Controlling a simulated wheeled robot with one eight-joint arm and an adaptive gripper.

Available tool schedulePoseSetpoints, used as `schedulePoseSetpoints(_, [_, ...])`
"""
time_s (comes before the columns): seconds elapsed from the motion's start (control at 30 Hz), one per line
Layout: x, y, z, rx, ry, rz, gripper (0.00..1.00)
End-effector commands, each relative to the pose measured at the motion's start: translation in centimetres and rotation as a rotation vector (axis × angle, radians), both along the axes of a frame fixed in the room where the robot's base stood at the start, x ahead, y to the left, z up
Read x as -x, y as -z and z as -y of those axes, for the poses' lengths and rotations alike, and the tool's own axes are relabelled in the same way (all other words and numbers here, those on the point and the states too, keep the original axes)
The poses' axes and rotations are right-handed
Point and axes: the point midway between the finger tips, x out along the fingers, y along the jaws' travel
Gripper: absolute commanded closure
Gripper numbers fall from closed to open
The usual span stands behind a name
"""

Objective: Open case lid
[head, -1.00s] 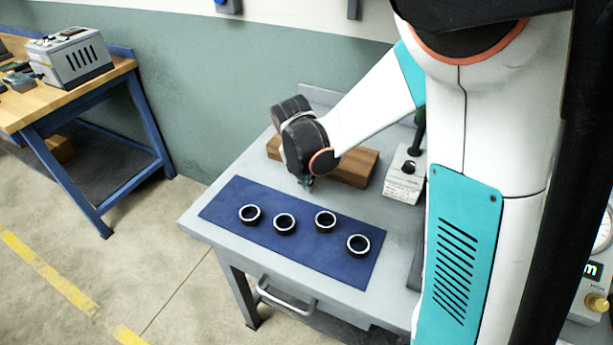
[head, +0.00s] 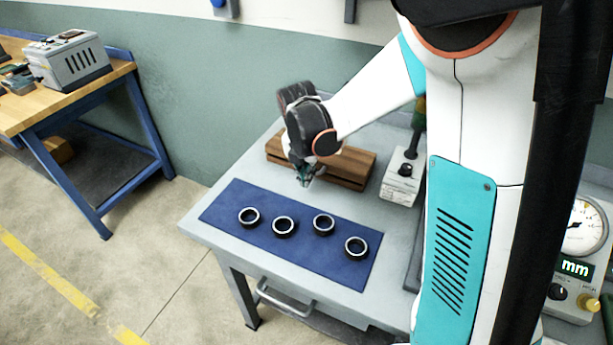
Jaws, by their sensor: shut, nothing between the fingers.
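The wooden case (head: 346,168) lies on the grey table behind the blue mat, with its lid down as far as I can see. A dark seam runs along its front face. My gripper (head: 304,182) points down just in front of the case, near its middle. Its fingers look shut and hold nothing. My wrist hides part of the case's left and middle. I cannot tell whether the fingertips touch the case.
A blue mat (head: 260,262) in front bears several dark rings with bright rims, such as the front right ring (head: 356,247). A grey device (head: 401,182) stands right of the case. A gauge box (head: 578,262) is at the far right. A wooden bench (head: 100,88) stands left.

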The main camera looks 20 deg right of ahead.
Motion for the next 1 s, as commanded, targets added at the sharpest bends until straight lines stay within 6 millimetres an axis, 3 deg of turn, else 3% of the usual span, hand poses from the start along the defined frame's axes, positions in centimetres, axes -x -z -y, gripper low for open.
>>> schedulePoseSetpoints(0.2, [-0.7,-3.2,0.8,-0.099,0.005,-0.098,1.0])
schedulePoseSetpoints(0.5, [-2.6,-7.7,2.6,-0.092,0.004,-0.091,1.0])
schedulePoseSetpoints(1.0, [-7.5,-12.9,7.5,-0.092,0.003,-0.092,1.0])
